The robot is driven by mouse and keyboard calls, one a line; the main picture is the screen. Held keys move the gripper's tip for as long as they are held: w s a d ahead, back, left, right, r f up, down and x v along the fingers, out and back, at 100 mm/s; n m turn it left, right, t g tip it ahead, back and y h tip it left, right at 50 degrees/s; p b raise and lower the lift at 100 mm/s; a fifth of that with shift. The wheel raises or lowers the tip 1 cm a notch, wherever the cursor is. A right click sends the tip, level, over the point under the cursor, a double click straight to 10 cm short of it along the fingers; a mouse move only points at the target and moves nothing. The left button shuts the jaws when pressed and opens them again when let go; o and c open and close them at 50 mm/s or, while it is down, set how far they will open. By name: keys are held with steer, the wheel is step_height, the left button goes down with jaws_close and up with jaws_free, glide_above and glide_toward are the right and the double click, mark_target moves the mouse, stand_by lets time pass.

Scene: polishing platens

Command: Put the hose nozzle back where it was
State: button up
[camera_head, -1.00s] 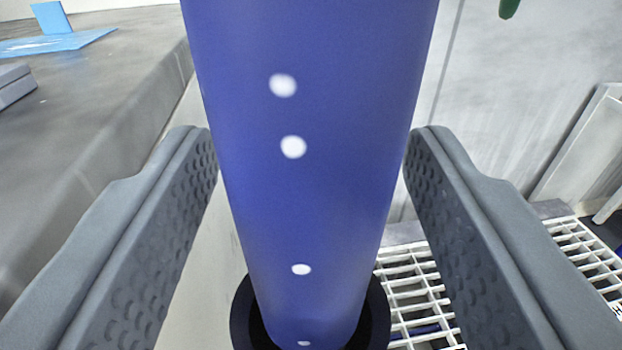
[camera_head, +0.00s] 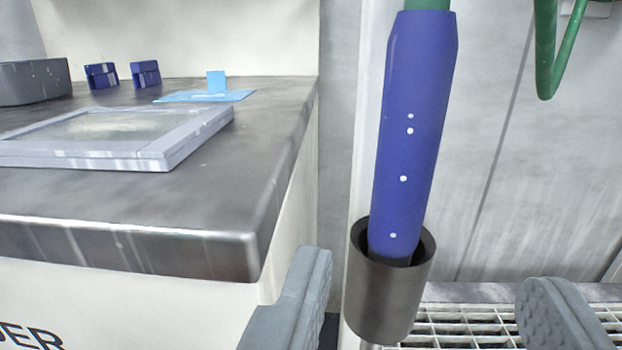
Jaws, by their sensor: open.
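The hose nozzle (camera_head: 408,140) is a blue tapered cylinder with several white dots. It stands slightly tilted with its lower end inside a dark grey cup-shaped holder (camera_head: 390,300). A green hose (camera_head: 546,70) joins its top and loops down at the right. My gripper (camera_head: 430,310) is open and empty at the bottom of the view. Its fingers are wide apart, with the holder between them in the picture, and the nozzle is clear of both. The nozzle's tip is hidden inside the holder.
A grey metal counter (camera_head: 260,150) with a front corner lies at the left. On it are a framed plate (camera_head: 120,140), a light blue piece (camera_head: 205,95), two dark blue blocks (camera_head: 123,75) and a grey box (camera_head: 35,82). A white grating (camera_head: 470,330) lies low at the right.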

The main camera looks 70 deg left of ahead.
steer(key=s+d+r+m+t+h, duration=0.3)
steer(key=d+r+m+t+h, duration=0.45)
steer(key=d+r, duration=1.1)
steer(key=s+d+r+m+h, duration=0.2)
steer(key=s+d+r+h, duration=0.1)
steer(key=s, duration=0.5)
steer(key=s+d+r+m+h, duration=0.2)
steer(key=s+d+r+h, duration=0.1)
steer(key=s+d+h, duration=0.2)
steer(key=s+d, duration=0.2)
steer(key=s, duration=0.2)
steer(key=shift+s+d+t, duration=0.2)
steer(key=shift+s+t, duration=0.05)
steer(key=shift+t, duration=0.1)
steer(key=shift+r, duration=0.1)
steer(key=shift+c, duration=0.4)
